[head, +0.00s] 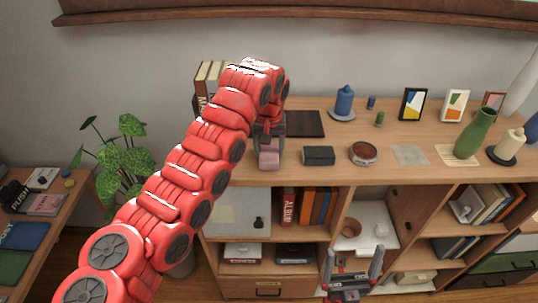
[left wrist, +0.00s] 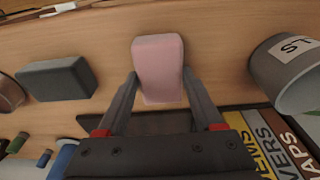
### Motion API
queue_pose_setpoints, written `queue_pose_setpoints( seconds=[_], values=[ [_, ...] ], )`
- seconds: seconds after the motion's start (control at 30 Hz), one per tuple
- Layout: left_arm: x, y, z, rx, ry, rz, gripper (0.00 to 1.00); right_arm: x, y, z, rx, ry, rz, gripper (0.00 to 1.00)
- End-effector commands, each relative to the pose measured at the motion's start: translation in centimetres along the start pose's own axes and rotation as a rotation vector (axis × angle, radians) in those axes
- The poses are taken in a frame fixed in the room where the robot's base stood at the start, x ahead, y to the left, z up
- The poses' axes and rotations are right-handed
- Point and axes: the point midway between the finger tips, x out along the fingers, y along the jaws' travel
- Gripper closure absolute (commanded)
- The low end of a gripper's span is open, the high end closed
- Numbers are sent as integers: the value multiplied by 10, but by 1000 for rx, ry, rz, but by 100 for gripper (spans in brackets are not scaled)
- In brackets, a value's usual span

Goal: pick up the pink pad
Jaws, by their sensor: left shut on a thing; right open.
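The pink pad (head: 269,160) is a small rounded block at the front of the wooden sideboard top. My left gripper (head: 268,146) reaches down over it, and its arm crosses the head view from the lower left. In the left wrist view the pink pad (left wrist: 158,68) sits between the two fingers of the left gripper (left wrist: 160,92), which are shut on it. I cannot tell whether the pad is clear of the wood. My right gripper (head: 352,270) is open and empty, low in front of the sideboard shelves.
A dark block (head: 318,155) lies right of the pad, with a round reddish dish (head: 363,152) beyond it. A flat dark tray (head: 305,123) lies behind. A grey cup (left wrist: 290,72) and several books (left wrist: 278,142) are close to the left gripper. Lower shelves are open.

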Motion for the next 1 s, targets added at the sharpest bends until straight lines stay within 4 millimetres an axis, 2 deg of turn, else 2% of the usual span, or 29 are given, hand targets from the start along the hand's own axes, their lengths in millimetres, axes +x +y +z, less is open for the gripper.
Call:
queue_pose_setpoints(
  seconds=[0.03, 0.1, 0.13, 0.17, 0.53, 1.0],
  values=[
    [0, 0, 0, 0, 0, 0, 72, 0, 0, 0, 0, 0, 0, 0],
    [0, 0, 0, 0, 0, 0, 85, 0, 0, 0, 0, 0, 0, 0],
    [0, 0, 0, 0, 0, 0, 86, 0, 0, 0, 0, 0, 0, 0],
    [0, 0, 0, 0, 0, 0, 94, 0, 0, 0, 0, 0, 0, 0],
    [-4, -1, 0, 0, 0, 0, 94, 0, 0, 0, 0, 0, 0, 0],
    [-30, -10, -4, -2, 0, 0, 94, -2, 0, 0, 0, 0, 0, 0]
  ],
)
